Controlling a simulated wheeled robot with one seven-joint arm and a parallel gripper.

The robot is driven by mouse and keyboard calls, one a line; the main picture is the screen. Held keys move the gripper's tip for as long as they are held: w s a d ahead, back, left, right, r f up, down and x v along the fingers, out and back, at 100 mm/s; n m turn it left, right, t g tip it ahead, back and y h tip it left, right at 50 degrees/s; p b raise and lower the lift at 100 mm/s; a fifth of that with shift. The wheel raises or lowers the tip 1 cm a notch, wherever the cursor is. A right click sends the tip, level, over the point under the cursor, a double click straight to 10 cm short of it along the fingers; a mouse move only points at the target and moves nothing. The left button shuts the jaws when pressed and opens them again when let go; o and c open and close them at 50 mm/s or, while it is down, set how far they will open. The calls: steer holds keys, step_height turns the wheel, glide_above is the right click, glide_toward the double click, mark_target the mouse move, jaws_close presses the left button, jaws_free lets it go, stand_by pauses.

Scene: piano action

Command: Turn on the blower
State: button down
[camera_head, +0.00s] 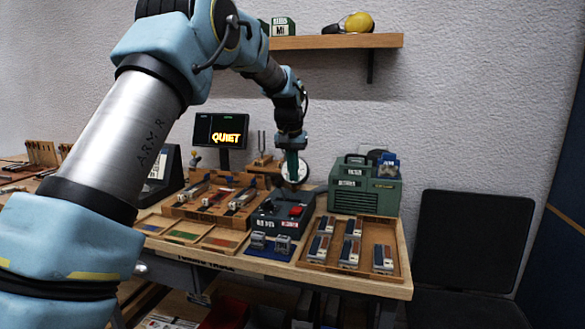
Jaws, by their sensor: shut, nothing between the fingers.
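A dark control box (282,213) with a red button or switch (296,211) on its top stands in the middle of the bench. Its front has white and red lettering too small to read surely. No thing is clearly readable as the blower. A green machine case (364,190) with a handle and small labels stands to the right of the box. My gripper (291,178) points down, shut and empty, above the back part of the dark box. It looks apart from the red part, but the exact gap is hard to tell.
A wooden tray (391,229) of small parts lies at the right front of the wooden bench (345,278). Another wooden rack (190,209) of parts lies left of the box. A small screen (221,131) reads QUIET. A round dial (303,170) is behind my gripper.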

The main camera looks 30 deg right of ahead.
mark_target(295, 211)
steer(key=x, duration=0.3)
steer(key=p+x, duration=0.1)
steer(key=x, duration=0.1)
steer(key=s+a+p+x, duration=0.1)
steer(key=x, duration=0.2)
steer(key=shift+w+d+f, duration=0.1)
steer(key=shift+f, duration=0.35)
steer(key=shift+f+p, duration=0.3)
steer(key=shift+f, duration=0.2)
steer(key=shift+f+b, duration=0.3)
steer(key=shift+f, duration=0.05)
steer(key=shift+w+d+r+p, duration=0.4)
steer(key=shift+p, duration=0.25)
steer(key=shift+r, duration=0.1)
